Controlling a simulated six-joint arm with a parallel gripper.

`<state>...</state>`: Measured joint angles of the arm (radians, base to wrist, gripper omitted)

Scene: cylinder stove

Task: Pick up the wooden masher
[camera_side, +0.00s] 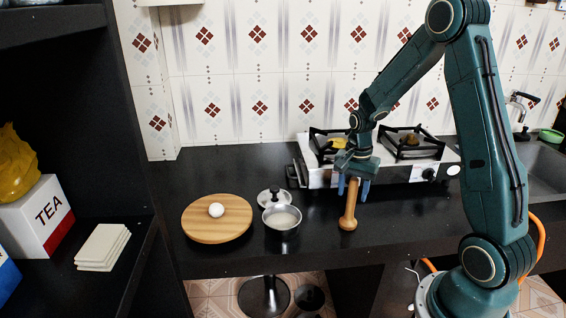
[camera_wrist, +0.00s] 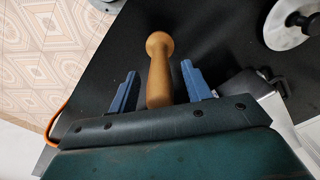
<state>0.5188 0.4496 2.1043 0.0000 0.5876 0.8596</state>
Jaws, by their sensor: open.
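The wooden masher (camera_side: 349,209) stands upright on the black counter in front of the stove, its wider end down. My gripper (camera_side: 354,190) is above it, pointing down, with its blue fingers open on either side of the masher's upper part. In the wrist view the masher (camera_wrist: 159,72) lies between the two blue fingers of the gripper (camera_wrist: 158,82), with a gap visible on each side.
Left of the masher are a steel pot (camera_side: 282,222), a lid (camera_side: 272,196) and a round wooden board (camera_side: 214,231) with a white ball (camera_side: 216,210) on it. The gas stove (camera_side: 395,176) stands close behind the gripper. The counter's front edge is near the masher.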

